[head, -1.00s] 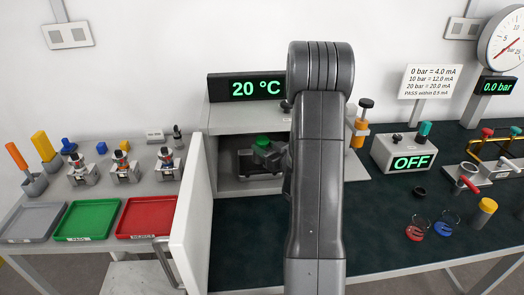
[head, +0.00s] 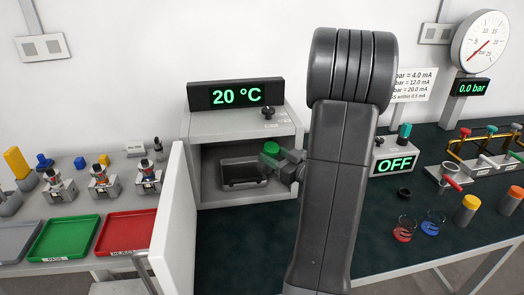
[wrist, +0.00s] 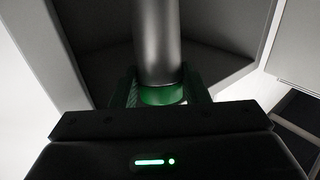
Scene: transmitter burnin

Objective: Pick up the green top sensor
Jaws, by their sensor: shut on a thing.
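The green top sensor (head: 271,149) shows its green cap at the mouth of the open oven chamber in the head view. In the wrist view its grey metal body and green band (wrist: 160,95) sit between the two fingers. My gripper (head: 283,157) is shut on it, and the fingers touch the sensor at the green part. The sensor's far end is hidden in the head view by my gripper and arm.
The oven (head: 196,180) stands open with its white door (head: 178,220) swung out to the left. A dark rack (head: 240,173) sits inside. Green (head: 65,238) and red (head: 127,232) trays lie left. A grey box reading OFF (head: 392,160) stands right of my arm.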

